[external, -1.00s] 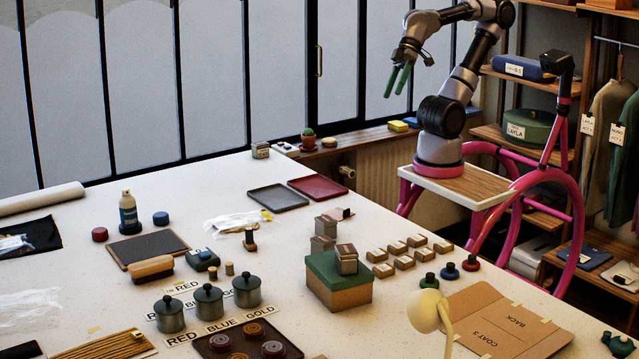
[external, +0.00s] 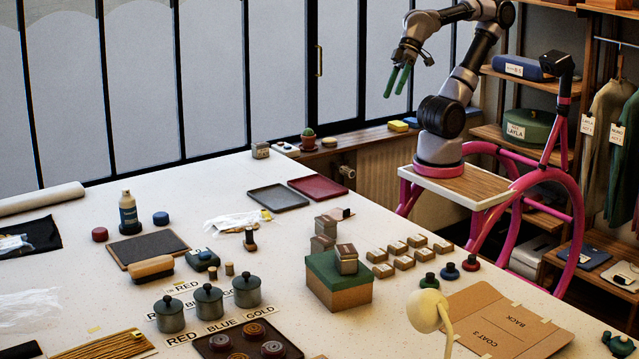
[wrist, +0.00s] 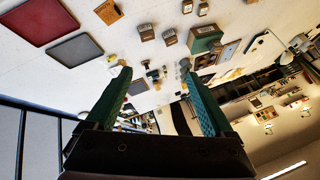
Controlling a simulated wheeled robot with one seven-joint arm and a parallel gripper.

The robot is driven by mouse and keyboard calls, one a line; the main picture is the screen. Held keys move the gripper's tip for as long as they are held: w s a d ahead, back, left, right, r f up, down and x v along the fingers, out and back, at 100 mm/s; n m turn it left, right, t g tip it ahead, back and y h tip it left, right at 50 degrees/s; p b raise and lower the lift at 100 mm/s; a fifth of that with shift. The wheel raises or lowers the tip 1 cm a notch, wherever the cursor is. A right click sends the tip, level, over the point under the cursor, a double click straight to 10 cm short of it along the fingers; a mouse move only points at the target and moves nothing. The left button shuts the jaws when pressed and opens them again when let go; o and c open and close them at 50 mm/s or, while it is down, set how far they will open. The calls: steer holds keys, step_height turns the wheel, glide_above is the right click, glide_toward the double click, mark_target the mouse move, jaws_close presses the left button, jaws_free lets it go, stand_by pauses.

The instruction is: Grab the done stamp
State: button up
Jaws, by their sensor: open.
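My gripper (external: 394,93) is open and empty, with green fingers, raised high above the far right corner of the table near the window. In the wrist view the gripper (wrist: 157,78) has its fingers spread, with nothing between them. No stamp is readably marked "done" in either view. A small upright stamp-like piece with a dark base (external: 250,240) stands mid-table, well away from my gripper. Knobbed pieces in green (external: 428,281), blue (external: 450,271) and red (external: 471,263) stand at the right; I cannot tell which, if any, is the done stamp.
A green-lidded box (external: 338,285) carries a small tin (external: 346,259). Several labelled blocks (external: 404,262) lie beside it. A grey tray (external: 278,198) and a red tray (external: 318,187) lie near the far edge. Lidded pots (external: 209,302) and a lamp (external: 428,310) stand nearer the front.

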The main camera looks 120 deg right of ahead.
steer(key=c, duration=0.3)
steer(key=shift+c, duration=0.2)
steer(key=n+g, duration=0.4)
steer(key=n, duration=0.7)
glide_above(249, 229)
steer(key=s+d, duration=0.2)
steer(key=s, duration=0.1)
step_height(249, 229, down, 25)
steer(key=shift+t+y, duration=0.3)
steer(key=shift+y, duration=0.1)
steer(key=x, duration=1)
steer(key=shift+s+d+f, duration=0.15)
steer(key=shift+d+f, duration=0.15)
steer(key=shift+f, duration=0.25)
